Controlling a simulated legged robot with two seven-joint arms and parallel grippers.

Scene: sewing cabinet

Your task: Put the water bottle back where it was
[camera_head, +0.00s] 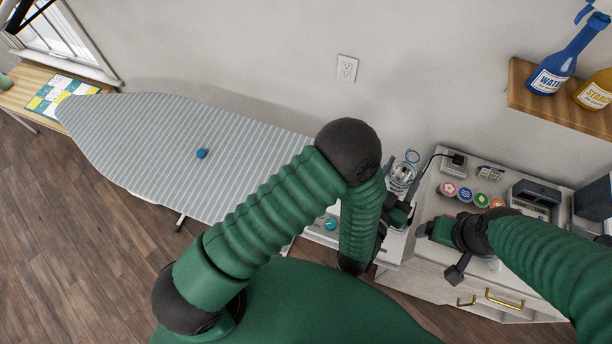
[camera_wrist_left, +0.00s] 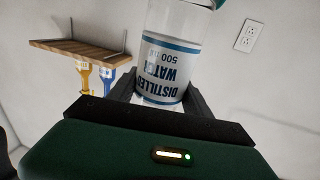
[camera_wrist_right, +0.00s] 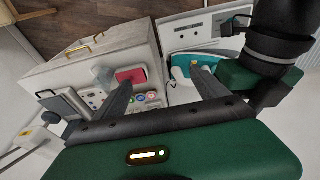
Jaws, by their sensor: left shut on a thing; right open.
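The water bottle (camera_head: 402,178) is clear with a white label, and a blue loop shows near its top. In the left wrist view its label reads "DISTILLED WATER 500 ml" (camera_wrist_left: 166,68).
Several round colored spools (camera_head: 465,195), a power adapter (camera_head: 457,160) and a dark device (camera_head: 537,195) are on the cabinet. A wall shelf (camera_head: 540,105) holds a blue spray bottle (camera_head: 565,65) and a yellow bottle (camera_head: 593,93). The striped ironing board (camera_head: 150,150) holds a small blue ball (camera_head: 201,153).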

